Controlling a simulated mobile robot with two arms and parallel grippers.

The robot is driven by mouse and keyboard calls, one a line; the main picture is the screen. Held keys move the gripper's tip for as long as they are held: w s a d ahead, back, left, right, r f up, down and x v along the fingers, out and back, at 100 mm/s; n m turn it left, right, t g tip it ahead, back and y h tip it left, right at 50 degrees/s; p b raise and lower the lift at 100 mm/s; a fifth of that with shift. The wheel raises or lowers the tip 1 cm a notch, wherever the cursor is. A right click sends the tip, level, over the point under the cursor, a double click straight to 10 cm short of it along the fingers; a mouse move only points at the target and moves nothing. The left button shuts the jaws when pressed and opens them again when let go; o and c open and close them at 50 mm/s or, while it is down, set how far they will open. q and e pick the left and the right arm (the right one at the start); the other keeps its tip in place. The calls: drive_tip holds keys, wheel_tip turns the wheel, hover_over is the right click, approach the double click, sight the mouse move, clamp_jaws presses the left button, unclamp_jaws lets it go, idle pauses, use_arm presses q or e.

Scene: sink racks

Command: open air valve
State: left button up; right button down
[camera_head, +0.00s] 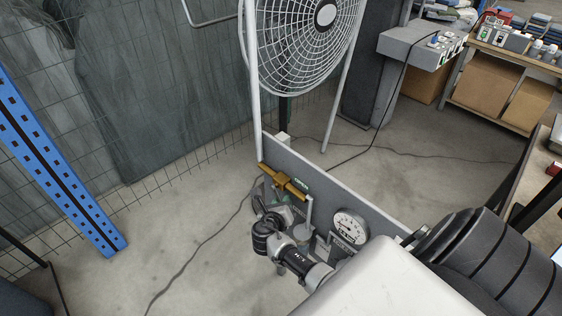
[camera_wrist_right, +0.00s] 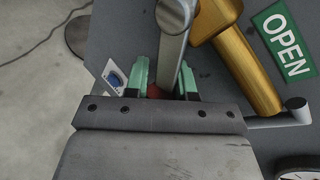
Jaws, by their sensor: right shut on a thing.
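The air valve is a brass fitting (camera_head: 283,182) on a grey panel, with a green OPEN label (camera_head: 301,183) beside it. In the right wrist view the brass body (camera_wrist_right: 243,62) slants down to the right, with the OPEN label (camera_wrist_right: 285,40) at its right. A grey lever (camera_wrist_right: 174,42) runs down from the valve between the green fingers of my right gripper (camera_wrist_right: 163,72). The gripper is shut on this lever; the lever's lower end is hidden. In the head view my wrist largely hides the fingers and lever. My left gripper is not in view.
A round gauge (camera_head: 349,227) sits on the panel (camera_head: 335,193) right of the valve. A caged fan (camera_head: 305,40) stands above it. A blue post (camera_head: 55,165) and mesh fence are at left. Shelves with boxes (camera_head: 485,82) are at back right. The floor at left is mostly clear.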

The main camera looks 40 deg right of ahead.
drive_tip(key=shift+s, duration=0.1)
idle(0.3)
drive_tip(key=c, duration=0.9)
unclamp_jaws()
drive_tip(key=p+v, duration=0.1)
drive_tip(key=v, duration=1)
drive_tip(key=shift+r, duration=0.1)
drive_tip(key=shift+c, duration=0.5)
